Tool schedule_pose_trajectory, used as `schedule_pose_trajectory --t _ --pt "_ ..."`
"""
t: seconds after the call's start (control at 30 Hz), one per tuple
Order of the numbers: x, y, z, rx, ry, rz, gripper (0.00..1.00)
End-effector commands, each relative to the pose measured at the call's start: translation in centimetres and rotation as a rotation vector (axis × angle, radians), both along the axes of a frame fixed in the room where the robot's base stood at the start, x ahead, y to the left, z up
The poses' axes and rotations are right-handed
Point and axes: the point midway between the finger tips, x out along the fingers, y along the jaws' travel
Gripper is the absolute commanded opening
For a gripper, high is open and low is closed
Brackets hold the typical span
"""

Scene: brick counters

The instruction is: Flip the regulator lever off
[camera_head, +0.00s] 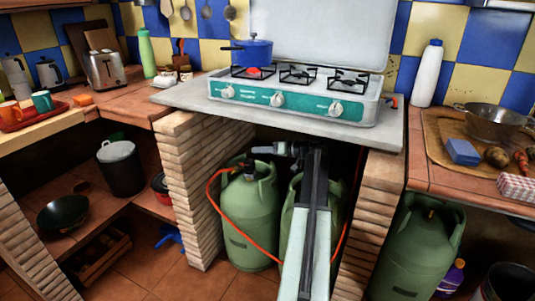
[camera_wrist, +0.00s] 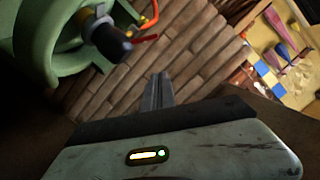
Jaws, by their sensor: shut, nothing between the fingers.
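Under the stove stands a green gas cylinder (camera_head: 250,222) with a small dark regulator (camera_head: 248,168) on its top and an orange hose (camera_head: 212,190) running from it. In the wrist view the regulator (camera_wrist: 108,40) shows at the upper left, a dark rounded body on the green cylinder (camera_wrist: 62,48), with orange parts beside it. In the head view my gripper (camera_head: 280,148) is just under the counter.
A second cylinder (camera_head: 291,215) stands partly behind my arm. Brick pillars (camera_head: 190,190) flank the opening, and the counter slab (camera_head: 300,125) closes it above. On the stove (camera_head: 300,98) a blue pot (camera_head: 252,52) sits over a red-glowing burner. Another cylinder (camera_head: 420,250) stands at right.

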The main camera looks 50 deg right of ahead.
Motion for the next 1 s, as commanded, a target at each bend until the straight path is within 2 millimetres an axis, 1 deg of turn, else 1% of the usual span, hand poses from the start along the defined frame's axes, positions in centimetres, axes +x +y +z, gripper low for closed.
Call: schedule_pose_trajectory --t 0.03,0.13,0.17,0.2,0.3,0.4,0.77,0.8,0.9,1.0 --pt "1.2 0.5 -0.5 0.0 -0.001 0.002 0.0" --pt "3.1 1.2 -0.9 0.0 -0.001 0.002 0.0" --pt "3.2 1.6 -1.5 -0.001 0.0 0.002 0.0" --pt "2.8 2.1 -2.5 -0.001 0.0 0.0 0.0" --pt "2.6 2.9 -3.5 -0.001 0.0 0.001 0.0" --pt "2.5 3.3 -4.0 -0.001 0.0 0.002 0.0" --pt "2.6 3.5 -3.9 -0.001 0.0 0.002 0.0" --pt "2.8 3.1 -3.9 -0.001 0.0 0.005 0.0" --pt "2.8 3.6 -4.0 -0.005 0.0 0.006 0.0" --pt "3.2 4.4 -4.0 -0.022 -0.006 0.015 0.0"
